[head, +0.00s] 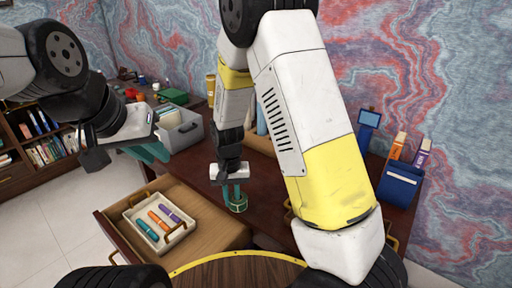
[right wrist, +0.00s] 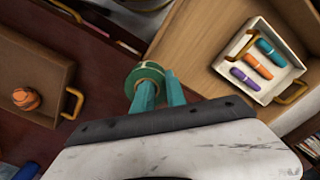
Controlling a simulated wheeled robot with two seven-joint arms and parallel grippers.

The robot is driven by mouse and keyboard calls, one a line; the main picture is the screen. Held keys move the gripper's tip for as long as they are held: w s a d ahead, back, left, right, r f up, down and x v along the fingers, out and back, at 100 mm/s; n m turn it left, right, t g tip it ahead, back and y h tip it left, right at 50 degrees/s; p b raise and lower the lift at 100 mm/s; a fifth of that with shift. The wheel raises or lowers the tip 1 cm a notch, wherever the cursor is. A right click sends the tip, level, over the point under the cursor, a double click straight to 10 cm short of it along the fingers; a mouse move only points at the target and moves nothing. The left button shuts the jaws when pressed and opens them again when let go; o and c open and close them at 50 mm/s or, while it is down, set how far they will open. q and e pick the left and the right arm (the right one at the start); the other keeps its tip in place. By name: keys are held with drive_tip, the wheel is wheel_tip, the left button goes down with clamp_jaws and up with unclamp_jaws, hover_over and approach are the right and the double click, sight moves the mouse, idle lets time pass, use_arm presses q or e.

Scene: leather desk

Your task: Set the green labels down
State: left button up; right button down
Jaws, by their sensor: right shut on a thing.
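The green labels (head: 238,205) are a green roll with a pale rim, over the dark red desktop just right of the open drawer. My right gripper (head: 235,190) points down and is shut on the roll. In the right wrist view the green labels (right wrist: 147,73) sit at the tips of my teal fingers (right wrist: 158,92). I cannot tell whether the roll touches the desktop. My left gripper (head: 152,153) hangs at the left, away from the roll, near a grey bin; its finger gap cannot be made out.
The open wooden drawer (head: 218,233) holds a white tray (head: 128,214) with teal, orange and purple markers. A grey bin (head: 188,135) stands behind. A blue holder (head: 398,188) stands at the right. In the wrist view an orange ball-like item (right wrist: 27,98) lies in a brown tray (right wrist: 58,62).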

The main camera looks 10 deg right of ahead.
drive_tip(key=a, duration=0.2)
hover_over(260, 195)
drive_tip(key=shift+s+a+f, duration=0.1)
drive_tip(key=shift+a+f, duration=0.05)
drive_tip(key=shift+f, duration=0.25)
drive_tip(key=shift+s+a+f, duration=0.1)
drive_tip(key=shift+f, duration=0.3)
drive_tip(key=shift+w+d+f, duration=0.1)
drive_tip(key=shift+f, duration=0.8)
drive_tip(key=shift+w+d+f, duration=0.1)
drive_tip(key=shift+f, duration=0.8)
drive_tip(key=c, duration=1.4)
unclamp_jaws()
drive_tip(key=shift+f, duration=0.15)
drive_tip(key=shift+o, duration=0.2)
